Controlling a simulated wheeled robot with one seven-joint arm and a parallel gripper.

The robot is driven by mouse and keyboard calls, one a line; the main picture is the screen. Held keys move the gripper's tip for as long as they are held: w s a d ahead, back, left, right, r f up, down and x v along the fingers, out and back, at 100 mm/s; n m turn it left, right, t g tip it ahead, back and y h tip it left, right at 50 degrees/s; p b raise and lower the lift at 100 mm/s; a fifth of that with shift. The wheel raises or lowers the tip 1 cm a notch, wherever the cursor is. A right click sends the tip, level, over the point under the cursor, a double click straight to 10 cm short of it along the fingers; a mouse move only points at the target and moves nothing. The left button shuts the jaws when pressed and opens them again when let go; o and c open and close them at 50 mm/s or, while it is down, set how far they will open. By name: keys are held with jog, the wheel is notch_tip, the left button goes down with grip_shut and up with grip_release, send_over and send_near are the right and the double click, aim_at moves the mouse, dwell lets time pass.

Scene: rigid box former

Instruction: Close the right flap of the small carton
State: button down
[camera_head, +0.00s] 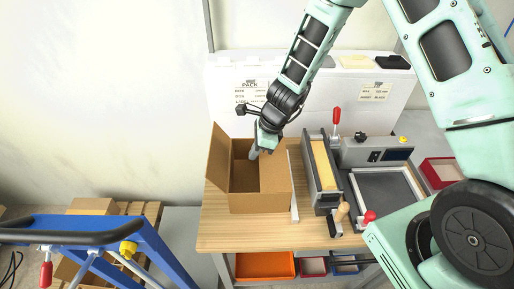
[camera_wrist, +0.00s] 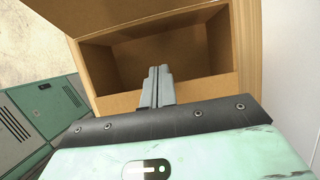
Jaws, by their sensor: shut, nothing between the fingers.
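The small brown carton (camera_head: 248,203) sits on the wooden bench. Its left flap (camera_head: 217,157) stands up, tilted outward. The right flap (camera_head: 277,173) appears to lie about flat over the right half of the top; whether it is fully down I cannot tell. The left half is open, showing the dark inside. My gripper (camera_head: 254,154) is shut and empty, its tips at the opening by the right flap's inner edge. In the wrist view, my gripper's fingers (camera_wrist: 158,75) are together and point into the carton's opening (camera_wrist: 195,50). Contact with the flap cannot be judged.
A sealing device with a yellow strip (camera_head: 322,163) and red-knobbed lever stands right of the carton. A grey framed tray (camera_head: 388,190) and a red bin (camera_head: 440,172) are farther right. A white panel stands behind. The bench (camera_head: 225,237) is clear in front.

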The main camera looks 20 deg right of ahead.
jog(key=shift+a+f+b, duration=0.2)
jog(key=shift+f+b, duration=0.1)
jog(key=shift+f, duration=0.3)
jog(key=shift+r, duration=0.1)
jog(key=w+a+r+p, duration=0.2)
jog(key=a+r+p, duration=0.2)
jog(key=r, duration=0.8)
jog(key=a, duration=0.2)
jog(key=shift+a+r+p, duration=0.2)
jog(key=shift+a+p, duration=0.15)
jog(key=shift+a, duration=0.05)
